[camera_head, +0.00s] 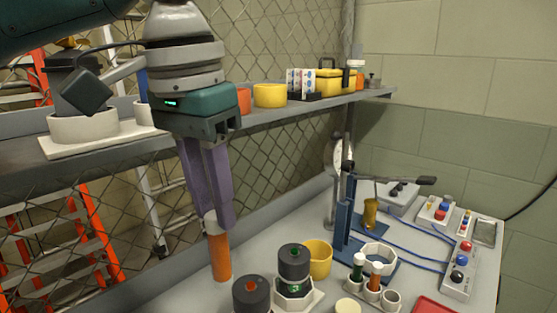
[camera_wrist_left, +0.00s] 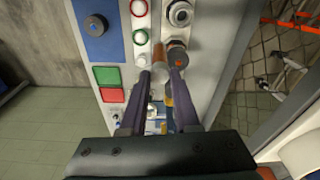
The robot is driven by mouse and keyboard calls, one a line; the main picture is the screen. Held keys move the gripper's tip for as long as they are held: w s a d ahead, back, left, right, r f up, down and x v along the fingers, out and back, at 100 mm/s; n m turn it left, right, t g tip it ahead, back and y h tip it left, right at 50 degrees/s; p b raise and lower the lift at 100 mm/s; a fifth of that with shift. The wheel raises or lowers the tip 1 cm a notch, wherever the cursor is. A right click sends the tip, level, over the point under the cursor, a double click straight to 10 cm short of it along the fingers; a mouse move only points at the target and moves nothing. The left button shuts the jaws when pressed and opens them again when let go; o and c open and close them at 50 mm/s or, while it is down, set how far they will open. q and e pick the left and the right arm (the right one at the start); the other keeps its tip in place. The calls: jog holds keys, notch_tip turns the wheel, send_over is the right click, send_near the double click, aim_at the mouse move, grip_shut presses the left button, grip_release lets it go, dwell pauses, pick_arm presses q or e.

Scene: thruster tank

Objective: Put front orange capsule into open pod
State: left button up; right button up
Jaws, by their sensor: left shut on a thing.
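My left gripper (camera_head: 220,222) is shut on an orange capsule (camera_head: 220,258) with a pale top. The capsule hangs nearly upright, left of the pods; whether its lower end touches the bench is unclear. In the left wrist view the fingers (camera_wrist_left: 160,76) point down over the bench, with the capsule (camera_wrist_left: 160,68) between them. A dark pod with a green centre (camera_head: 293,262) stands in a white hexagonal base. A dark round part with an orange centre (camera_head: 251,287) is in front, cut by the picture edge. I cannot tell which is the open pod. My right gripper is not in view.
A white holder (camera_head: 391,298) carries a green-bodied and an orange capsule (camera_head: 376,277). A yellow cup (camera_head: 318,258) is behind the pods. A blue press stand (camera_head: 350,220) rises at the back. A shelf (camera_head: 290,108) with containers runs behind the gripper.

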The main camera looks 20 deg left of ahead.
pick_arm(q)
jog(key=a+f+m+b, duration=0.1)
jog(key=a+f, duration=0.2)
jog(key=f, duration=0.4)
jog(key=a+f+m+b, duration=0.2)
jog(key=a+f, duration=0.2)
jog(key=f, duration=0.4)
jog(key=shift+m, duration=0.3)
jog(key=shift+s+a+p, duration=0.1)
jog(key=shift+p, duration=0.25)
jog(key=shift+f, duration=0.45)
dwell(0.6)
jog(key=shift+f+b, duration=0.4)
jog(key=shift+b, duration=0.05)
jog(key=shift+f, duration=0.3)
jog(key=shift+f+b, duration=0.4)
jog(key=shift+f, duration=0.1)
jog(key=shift+f, duration=0.35)
